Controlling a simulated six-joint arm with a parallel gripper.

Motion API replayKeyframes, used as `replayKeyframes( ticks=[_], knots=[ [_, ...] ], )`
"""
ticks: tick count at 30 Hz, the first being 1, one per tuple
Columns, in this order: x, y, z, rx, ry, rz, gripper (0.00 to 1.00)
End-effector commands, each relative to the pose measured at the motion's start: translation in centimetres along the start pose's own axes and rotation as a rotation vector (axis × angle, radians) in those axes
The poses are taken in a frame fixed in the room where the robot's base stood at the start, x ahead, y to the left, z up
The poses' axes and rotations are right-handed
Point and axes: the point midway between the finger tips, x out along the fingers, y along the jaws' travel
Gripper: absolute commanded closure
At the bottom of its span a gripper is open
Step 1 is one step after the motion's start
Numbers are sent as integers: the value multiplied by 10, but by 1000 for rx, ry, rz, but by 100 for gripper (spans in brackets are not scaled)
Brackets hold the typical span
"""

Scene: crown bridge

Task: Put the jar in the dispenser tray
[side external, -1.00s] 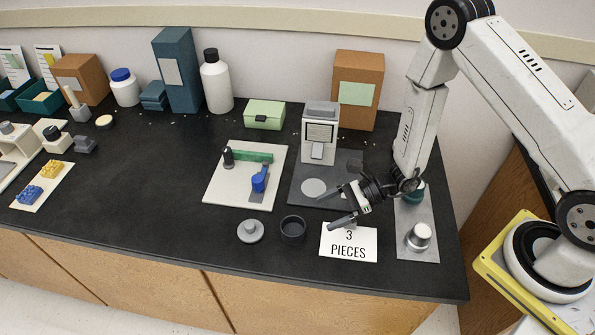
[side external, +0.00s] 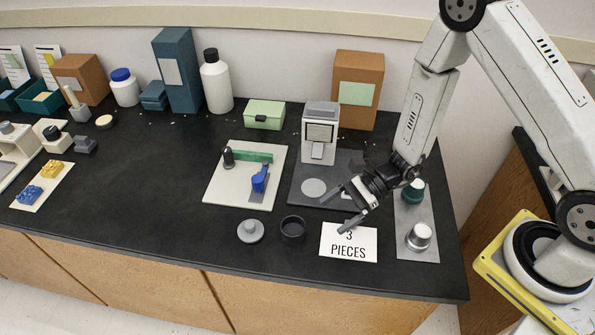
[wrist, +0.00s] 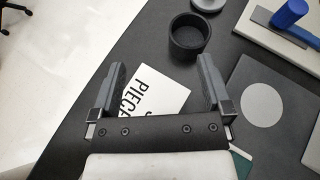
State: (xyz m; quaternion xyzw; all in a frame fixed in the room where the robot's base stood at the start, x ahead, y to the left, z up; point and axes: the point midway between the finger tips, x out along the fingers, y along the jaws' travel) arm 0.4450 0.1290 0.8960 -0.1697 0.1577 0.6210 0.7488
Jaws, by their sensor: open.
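I take the jar to be the small dark open cup (side external: 293,231), standing upright on the black counter; it also shows at the top of the wrist view (wrist: 188,36). A grey knobbed lid (side external: 250,232) lies to its left. The dispenser (side external: 319,137) stands behind, with a flat dark grey tray (side external: 305,198) at its foot bearing a light disc (side external: 313,187); the tray is at right in the wrist view (wrist: 285,120). My gripper (side external: 338,209) is open and empty above the tray's front edge and the card, to the right of the jar. It hides part of the tray.
A "3 PIECES" card (side external: 348,250) lies right of the jar. A metal plate (side external: 417,210) with a silver knob (side external: 419,236) and a green-based piece (side external: 413,191) is farther right. A white board (side external: 228,188) with a blue-handled device lies left. The counter's far left-middle is clear.

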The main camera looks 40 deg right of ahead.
Motion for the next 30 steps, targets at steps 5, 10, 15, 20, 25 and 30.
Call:
replayKeyframes(
  ticks=[5,10,15,20,25,30],
  knots=[
    [-17,22,19,-182,90,172,0],
    [-40,41,28,-380,200,329,0],
    [-67,53,31,-594,323,464,0],
    [-95,57,33,-805,447,571,0],
    [-125,52,36,-1041,584,665,0],
    [-152,42,44,-1288,725,739,0]
  ],
)
